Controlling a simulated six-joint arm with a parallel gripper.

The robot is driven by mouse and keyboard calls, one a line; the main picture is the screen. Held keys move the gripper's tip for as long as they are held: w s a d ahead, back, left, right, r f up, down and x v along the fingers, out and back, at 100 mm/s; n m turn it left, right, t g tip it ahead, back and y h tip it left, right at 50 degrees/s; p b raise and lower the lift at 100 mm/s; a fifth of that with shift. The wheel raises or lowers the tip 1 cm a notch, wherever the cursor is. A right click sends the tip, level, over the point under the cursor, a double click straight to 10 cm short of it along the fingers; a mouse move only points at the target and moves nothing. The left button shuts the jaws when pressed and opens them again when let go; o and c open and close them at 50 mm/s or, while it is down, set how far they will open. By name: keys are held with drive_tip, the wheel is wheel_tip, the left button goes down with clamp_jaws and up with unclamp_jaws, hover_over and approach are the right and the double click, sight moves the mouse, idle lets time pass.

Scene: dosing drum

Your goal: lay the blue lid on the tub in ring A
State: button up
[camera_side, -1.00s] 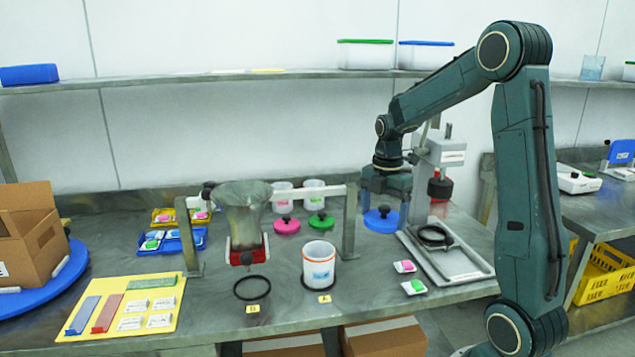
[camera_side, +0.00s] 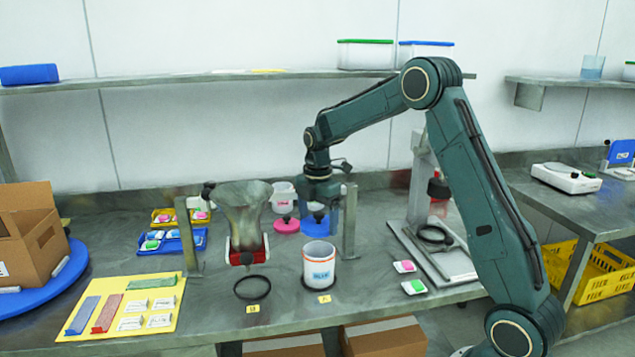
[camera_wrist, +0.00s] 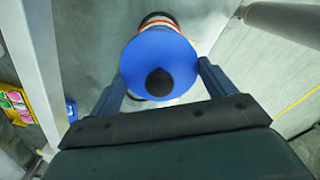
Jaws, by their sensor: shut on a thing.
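My gripper (camera_side: 317,208) is shut on the blue lid (camera_side: 314,222), which hangs above the table. In the wrist view, the blue lid (camera_wrist: 150,58) sits between the two fingers, its black knob (camera_wrist: 159,82) facing the camera. The white tub (camera_side: 318,262), with an orange band and blue label print, stands upright and open in ring A, marked by a yellow A tag (camera_side: 324,299). In the side view the lid is above and behind the tub's rim, apart from it. In the wrist view the lid hides most of the tub (camera_wrist: 160,22).
A metal frame with a hopper (camera_side: 245,212) stands left of the tub; its right post (camera_side: 349,222) is close to my gripper. Ring B (camera_side: 252,287) is empty. A pink lid (camera_side: 286,226) lies behind. A scale-like tray (camera_side: 440,255) is at right.

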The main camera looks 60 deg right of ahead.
drive_tip(key=shift+f, duration=0.15)
drive_tip(key=shift+f, duration=2.7)
drive_tip(key=shift+f, duration=0.5)
idle(1.2)
idle(0.4)
drive_tip(key=o, duration=0.9)
drive_tip(key=shift+c, duration=0.2)
drive_tip(key=shift+r, duration=3.5)
